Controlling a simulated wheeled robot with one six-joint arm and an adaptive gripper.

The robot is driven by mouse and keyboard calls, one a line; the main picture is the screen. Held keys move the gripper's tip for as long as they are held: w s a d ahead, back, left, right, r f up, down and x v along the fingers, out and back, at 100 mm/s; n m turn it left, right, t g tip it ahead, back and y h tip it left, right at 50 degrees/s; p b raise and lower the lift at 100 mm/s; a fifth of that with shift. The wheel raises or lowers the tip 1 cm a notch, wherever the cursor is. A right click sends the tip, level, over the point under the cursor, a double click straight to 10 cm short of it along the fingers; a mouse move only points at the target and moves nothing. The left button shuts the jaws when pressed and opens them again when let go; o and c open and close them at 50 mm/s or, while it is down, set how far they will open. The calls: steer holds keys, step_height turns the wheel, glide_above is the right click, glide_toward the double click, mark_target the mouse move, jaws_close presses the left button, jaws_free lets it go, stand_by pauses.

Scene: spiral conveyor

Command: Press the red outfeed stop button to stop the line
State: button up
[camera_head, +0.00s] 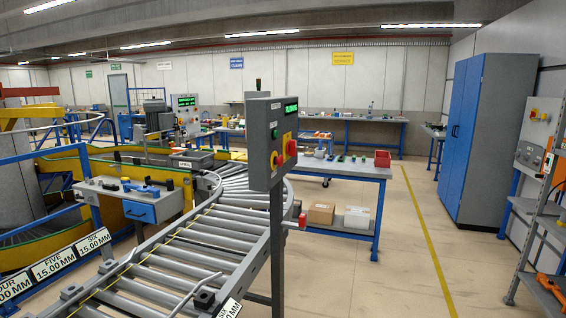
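A grey control box (260,147) stands on a post beside the roller conveyor (170,262), near the middle of the view. Its front is turned to the right and seen at a steep angle. A red button (291,148) sits on that front, on a yellow plate. Another red part (275,160) shows just left of it. A small green-lit display is above them. The labels are too small to read, so I cannot tell which button is the outfeed stop. My gripper is not in view.
A workbench (345,170) with small items and a red bin stands behind the box, with cartons on its lower shelf. A blue cabinet (468,135) and a metal rack (540,230) stand at right. The floor (370,275) right of the post is clear.

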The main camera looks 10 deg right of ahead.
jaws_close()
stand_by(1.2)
